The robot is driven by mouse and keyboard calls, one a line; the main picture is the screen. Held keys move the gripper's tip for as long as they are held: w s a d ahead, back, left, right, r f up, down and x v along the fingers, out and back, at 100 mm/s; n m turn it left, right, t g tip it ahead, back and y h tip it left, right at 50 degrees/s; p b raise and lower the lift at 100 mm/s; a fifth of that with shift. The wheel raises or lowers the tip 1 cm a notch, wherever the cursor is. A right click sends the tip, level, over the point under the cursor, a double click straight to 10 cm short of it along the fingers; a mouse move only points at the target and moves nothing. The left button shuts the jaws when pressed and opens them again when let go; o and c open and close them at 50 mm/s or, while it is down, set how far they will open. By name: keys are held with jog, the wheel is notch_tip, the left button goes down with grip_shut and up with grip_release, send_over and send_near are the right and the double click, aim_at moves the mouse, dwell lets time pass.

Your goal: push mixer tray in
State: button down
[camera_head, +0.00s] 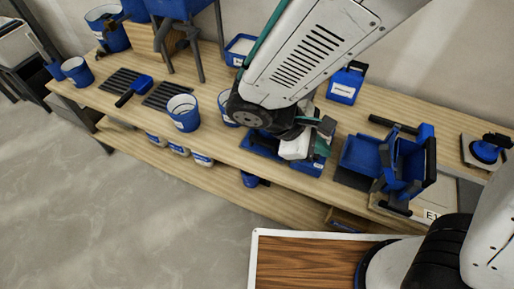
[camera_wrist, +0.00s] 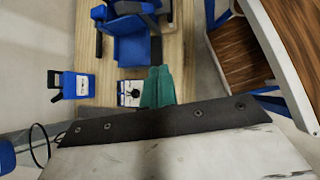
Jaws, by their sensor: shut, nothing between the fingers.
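My gripper (camera_head: 326,126) is low over the middle of the workbench, its teal fingers shut together with nothing between them. The fingers also show in the wrist view (camera_wrist: 157,88). A blue machine base (camera_head: 312,168) with a white label lies under my gripper and is partly hidden by it. To its right stands a blue tray-like bin (camera_head: 360,155), joined or close to a blue and black frame (camera_head: 405,165). The bin also shows ahead of the fingers in the wrist view (camera_wrist: 132,48), apart from them. I cannot tell for certain which part is the mixer tray.
A blue canister (camera_head: 345,85) stands behind, near the wall. A small white panel with a black knob (camera_wrist: 130,93) is beside the fingers. Blue buckets (camera_head: 183,112) stand to the left. A wooden-topped table (camera_head: 310,265) is in front. Floor is clear at left.

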jog(key=w+a+f+n+t+y, duration=0.2)
jog(key=a+f+n+t, duration=0.3)
jog(key=a+f+n, duration=0.45)
jog(key=w+a+f+n+t+y, duration=0.1)
jog(key=a+f+n+t+y, duration=0.3)
jog(key=a+f+n, duration=0.5)
jog(key=shift+m+t+h, duration=0.6)
jog(key=shift+m+h, duration=0.1)
jog(key=shift+m, duration=0.05)
jog(key=x, duration=0.7)
jog(key=r+x, duration=0.1)
jog(key=x, duration=0.3)
jog(key=shift+w+f, duration=0.1)
jog(key=shift+w, duration=0.45)
jog(key=shift+w+d, duration=0.15)
jog(key=shift+w, duration=0.55)
jog(key=shift+w, duration=0.1)
